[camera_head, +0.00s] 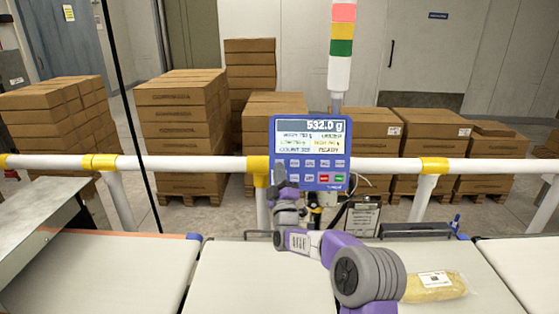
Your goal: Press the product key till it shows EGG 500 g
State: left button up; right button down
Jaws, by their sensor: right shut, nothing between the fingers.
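The blue checkweigher panel (343,134) is mounted at the rail in the middle of the view. Its display (310,134) reads 532.0 g in large digits. The small product line under it seems to end in 750 g; its name is too blurred to read surely. Two rows of keys (310,164) lie below the display, with a red and a green key at lower right. My left gripper is out of view.
A white rail (390,165) with yellow joints crosses behind the belts. A bag of yellow product (434,287) lies on the belt at right. A clipboard (363,218) hangs below the panel. A signal tower (341,50) rises behind it. Stacked cartons (182,120) stand beyond the rail.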

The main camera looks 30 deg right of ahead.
jog(key=shift+w+d+f+b, duration=0.2)
jog(key=shift+w+d, duration=0.15)
jog(key=shift+w, duration=0.25)
jog(key=shift+w+d+f+b, duration=0.2)
jog(key=shift+w+d, duration=0.15)
jog(key=shift+w, duration=0.2)
dwell(1.3)
jog(key=shift+w+d+f+b, duration=0.15)
jog(key=shift+w+b, duration=0.15)
jog(key=shift+b, duration=0.05)
